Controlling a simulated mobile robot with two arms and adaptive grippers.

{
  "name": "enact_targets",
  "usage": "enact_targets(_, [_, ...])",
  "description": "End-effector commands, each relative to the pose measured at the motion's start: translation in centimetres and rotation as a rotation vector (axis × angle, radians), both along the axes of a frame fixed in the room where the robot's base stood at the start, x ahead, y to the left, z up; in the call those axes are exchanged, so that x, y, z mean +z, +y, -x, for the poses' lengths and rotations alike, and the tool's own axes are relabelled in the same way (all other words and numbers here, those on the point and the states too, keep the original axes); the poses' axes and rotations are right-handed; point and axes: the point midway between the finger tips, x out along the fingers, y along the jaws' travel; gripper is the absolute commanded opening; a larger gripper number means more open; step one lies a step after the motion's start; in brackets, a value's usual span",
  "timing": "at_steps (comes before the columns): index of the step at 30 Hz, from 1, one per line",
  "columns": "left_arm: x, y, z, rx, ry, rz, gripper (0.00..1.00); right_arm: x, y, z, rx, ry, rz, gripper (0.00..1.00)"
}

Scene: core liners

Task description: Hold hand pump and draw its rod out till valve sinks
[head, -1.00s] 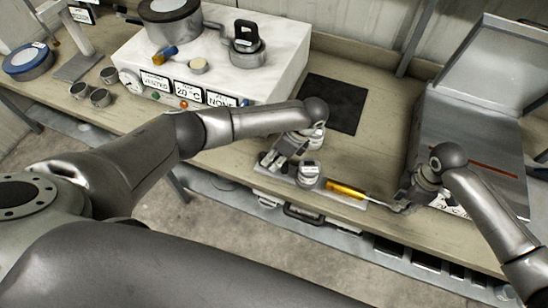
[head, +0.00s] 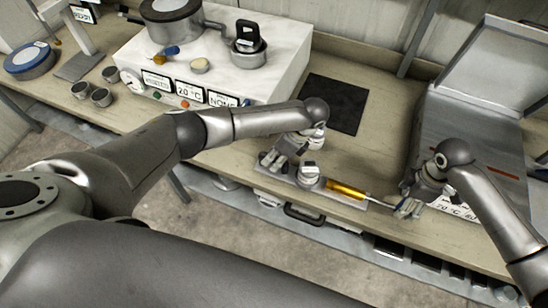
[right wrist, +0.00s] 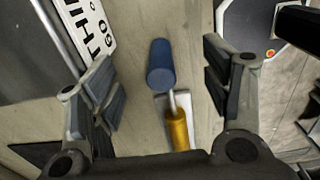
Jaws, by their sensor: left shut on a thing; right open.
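The hand pump has an amber barrel (head: 345,189) lying along the bench's front edge, with a thin rod toward the right. In the right wrist view the amber barrel (right wrist: 177,130) and pale rod lead to a blue handle (right wrist: 161,64). A round metal part with a white top (head: 308,172) stands at the barrel's left end; I cannot make out the valve's state. My left gripper (head: 270,163) is shut at the pump's left end, its contact partly hidden. My right gripper (right wrist: 158,90) is open, its fingers apart on either side of the handle, not visibly touching it.
A metal case with a raised lid (head: 470,135) stands behind the right gripper, with a white label on its front. A white instrument box (head: 285,62) stands at the back left. A black mat (head: 335,103) lies behind the pump. The bench's front edge is close.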

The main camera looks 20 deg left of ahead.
Motion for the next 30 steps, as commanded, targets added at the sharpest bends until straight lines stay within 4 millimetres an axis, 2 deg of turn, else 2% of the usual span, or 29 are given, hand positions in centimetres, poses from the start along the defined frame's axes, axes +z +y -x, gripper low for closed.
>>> enact_targets(24, [0.1, -0.3, -0.1, -0.002, -0.002, 0.007, 0.00, 6.5, -0.1, 0.1, 0.000, 0.002, 0.001, 0.73])
enact_targets(30, [0.1, -0.3, -0.1, -0.002, -0.002, 0.008, 0.00, 7.4, -0.1, 0.1, 0.000, 0.003, 0.002, 0.73])
